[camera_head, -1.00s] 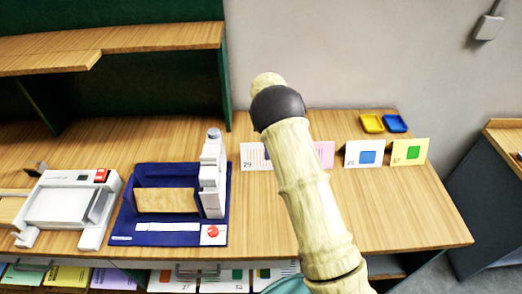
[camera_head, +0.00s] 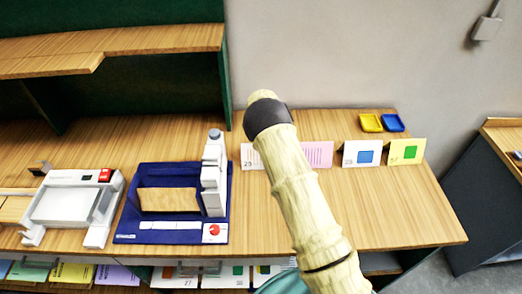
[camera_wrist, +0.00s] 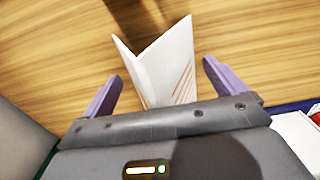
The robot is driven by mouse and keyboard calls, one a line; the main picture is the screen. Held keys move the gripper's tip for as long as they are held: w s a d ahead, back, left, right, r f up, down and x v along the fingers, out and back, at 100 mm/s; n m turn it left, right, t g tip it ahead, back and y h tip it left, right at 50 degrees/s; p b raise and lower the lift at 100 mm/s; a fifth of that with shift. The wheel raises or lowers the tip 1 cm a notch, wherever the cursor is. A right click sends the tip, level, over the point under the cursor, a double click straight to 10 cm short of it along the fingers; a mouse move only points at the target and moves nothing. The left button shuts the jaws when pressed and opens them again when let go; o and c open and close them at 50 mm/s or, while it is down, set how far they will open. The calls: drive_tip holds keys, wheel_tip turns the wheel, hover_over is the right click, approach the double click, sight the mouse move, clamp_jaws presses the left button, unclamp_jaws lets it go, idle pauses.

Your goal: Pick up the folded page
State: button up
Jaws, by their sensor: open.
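A white folded page with orange-red stripes (camera_wrist: 168,65) stands on the wooden table in the wrist view, like a small tent. My gripper (camera_wrist: 163,80) is open, with one purple finger on each side of the page. The page's lower part is hidden behind the gripper body. I cannot tell whether either finger touches it. In the head view, a white folded page marked 29 (camera_head: 249,157) stands at the back of the table, partly hidden by my arm. My gripper is not visible in the head view.
Right of my arm stand a pink page (camera_head: 318,154), a white page with a blue square (camera_head: 362,153) and a yellow page with a green square (camera_head: 406,152). Yellow (camera_head: 371,123) and blue (camera_head: 393,123) trays lie behind. A blue stamping device (camera_head: 128,226) stands left.

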idle(0.4)
drive_tip(key=c, duration=1)
drive_tip(key=shift+r, duration=0.15)
drive_tip(key=shift+c, duration=0.2)
wheel_tip(320, 180, up, 10)
drive_tip(key=b, duration=0.3)
